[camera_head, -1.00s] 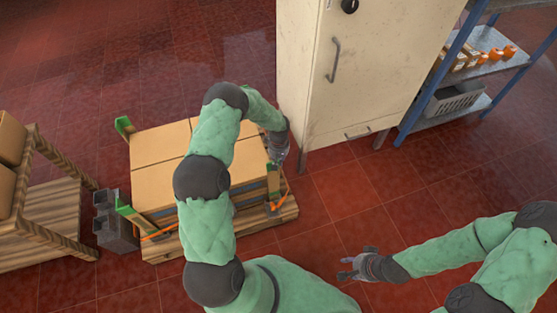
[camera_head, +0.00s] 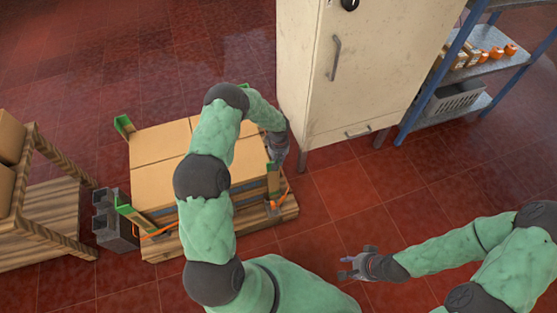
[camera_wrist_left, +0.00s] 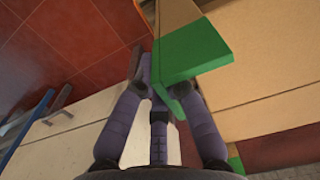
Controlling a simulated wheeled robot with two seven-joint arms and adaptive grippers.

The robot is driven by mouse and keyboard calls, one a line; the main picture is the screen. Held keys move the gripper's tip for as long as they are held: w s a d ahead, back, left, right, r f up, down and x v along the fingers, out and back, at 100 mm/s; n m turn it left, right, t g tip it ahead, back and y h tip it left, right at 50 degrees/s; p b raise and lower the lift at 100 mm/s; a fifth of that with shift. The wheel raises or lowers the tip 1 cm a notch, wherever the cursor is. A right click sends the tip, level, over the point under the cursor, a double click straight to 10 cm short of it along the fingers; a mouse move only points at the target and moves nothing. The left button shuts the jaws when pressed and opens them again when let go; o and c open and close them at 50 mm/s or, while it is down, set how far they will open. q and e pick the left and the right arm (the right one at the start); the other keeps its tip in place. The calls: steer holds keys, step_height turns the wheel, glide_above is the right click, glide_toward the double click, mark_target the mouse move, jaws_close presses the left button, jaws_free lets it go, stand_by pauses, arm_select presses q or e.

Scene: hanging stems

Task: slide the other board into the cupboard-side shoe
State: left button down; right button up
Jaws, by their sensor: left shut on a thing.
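A corner board with a green top (camera_head: 272,184) stands at the near right corner of the carton stack (camera_head: 165,145), on the cupboard side. My left gripper (camera_head: 275,160) is at its top; the left wrist view shows the fingers shut on the green-ended board (camera_wrist_left: 192,52). A small grey piece, perhaps the shoe (camera_head: 273,207), shows at the board's foot; whether the board sits inside it is unclear. My right gripper (camera_head: 352,268) is open and empty above the floor.
The cartons stand on a wooden pallet (camera_head: 245,232) with an orange strap (camera_head: 285,192) at the right. A cream cupboard (camera_head: 350,80) stands close beyond my left gripper. Grey blocks (camera_head: 115,222) and a wooden rack (camera_head: 45,225) are at the left. Floor is free at the right.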

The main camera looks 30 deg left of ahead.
arm_select(q)
steer(key=c, duration=1.2)
jaws_free()
step_height(320, 180, up, 12)
